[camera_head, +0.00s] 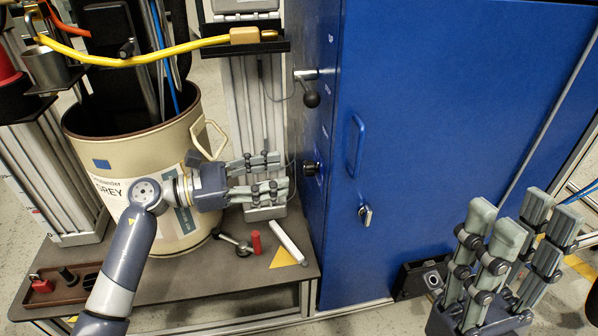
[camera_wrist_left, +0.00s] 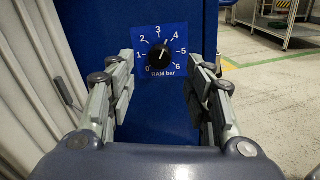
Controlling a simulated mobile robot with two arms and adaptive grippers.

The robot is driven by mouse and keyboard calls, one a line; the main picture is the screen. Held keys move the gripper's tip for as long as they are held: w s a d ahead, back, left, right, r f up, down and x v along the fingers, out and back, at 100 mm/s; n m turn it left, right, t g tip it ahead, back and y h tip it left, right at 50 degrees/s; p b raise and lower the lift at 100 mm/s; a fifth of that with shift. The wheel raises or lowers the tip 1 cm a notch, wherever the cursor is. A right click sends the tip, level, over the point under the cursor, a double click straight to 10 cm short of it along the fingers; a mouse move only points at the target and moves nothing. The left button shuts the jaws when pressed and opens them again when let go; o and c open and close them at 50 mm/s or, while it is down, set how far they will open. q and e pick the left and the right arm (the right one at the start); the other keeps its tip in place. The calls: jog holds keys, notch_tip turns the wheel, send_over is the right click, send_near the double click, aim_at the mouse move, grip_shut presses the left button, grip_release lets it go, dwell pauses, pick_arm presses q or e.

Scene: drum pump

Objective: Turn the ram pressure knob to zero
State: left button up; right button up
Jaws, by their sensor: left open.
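The ram pressure knob (camera_wrist_left: 158,54) is a black round knob on a blue dial plate marked 0 to 6 and "RAM bar". Its white pointer line tilts up and right, between 3 and 4. In the head view the knob (camera_head: 311,168) shows on the narrow side of the blue cabinet (camera_head: 430,130). My left gripper (camera_head: 280,173) is open and points right at the knob, with a gap between fingertips and knob. In the left wrist view the knob appears between the spread fingers. My right gripper (camera_head: 523,218) is open and empty, fingers up, in front of the cabinet at the right.
A lever with a black ball (camera_head: 311,98) sticks out above the knob. A beige drum (camera_head: 150,160) stands behind my left forearm. A bench (camera_head: 190,280) below holds a red cylinder (camera_head: 257,243), a white tube (camera_head: 290,243) and a tool tray (camera_head: 65,288). A yellow hose (camera_head: 150,58) crosses above.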

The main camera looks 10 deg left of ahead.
aim_at(311, 168)
pick_arm(q)
jog(key=x, duration=0.6)
jog(key=shift+b, duration=0.4)
jog(key=c, duration=1)
